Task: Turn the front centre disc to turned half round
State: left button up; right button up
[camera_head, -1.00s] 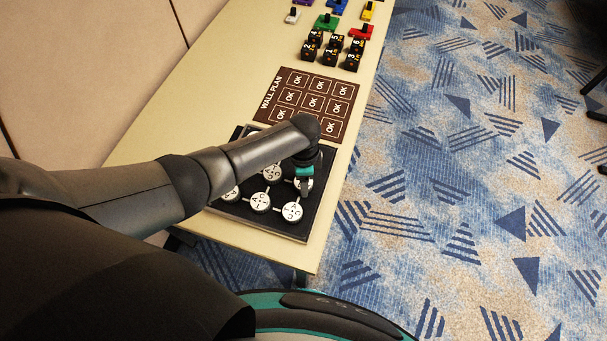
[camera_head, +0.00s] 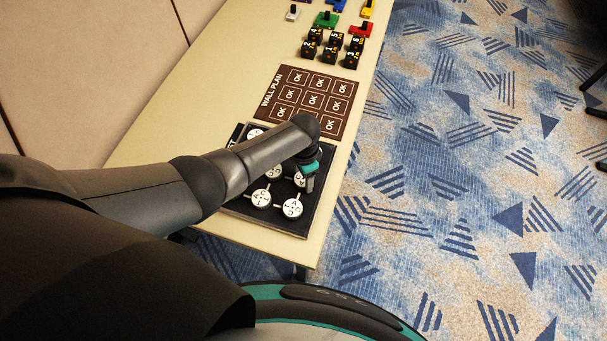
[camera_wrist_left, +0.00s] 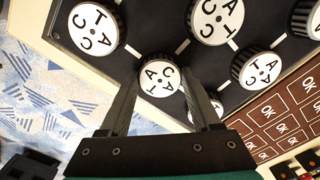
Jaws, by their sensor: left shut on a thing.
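The front centre disc (camera_wrist_left: 160,78) is white-faced with black letters and a dark ridged rim. It sits between the two fingers of my left gripper (camera_wrist_left: 158,98) in the left wrist view, and the gripper is shut on it. In the head view my left gripper (camera_head: 308,182) reaches down over the black disc board (camera_head: 275,222), and the disc (camera_head: 299,181) is partly hidden behind it. My right gripper is in neither view.
Other lettered discs stand close by, such as one at the near corner (camera_head: 292,207) and one beside it (camera_head: 261,198). A brown wall plan (camera_head: 311,98) with OK cells lies beyond the board. Black numbered cubes (camera_head: 331,52) and coloured switches stand farther back.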

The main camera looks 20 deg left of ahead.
pick_arm(q)
jog(key=shift+a, duration=0.1)
jog(key=o, duration=1.4)
jog(key=shift+c, duration=0.2)
jog(key=shift+r, duration=0.1)
notch_tip(320, 180, up, 15)
jog(key=p, duration=0.5)
jog(key=shift+p, duration=0.3)
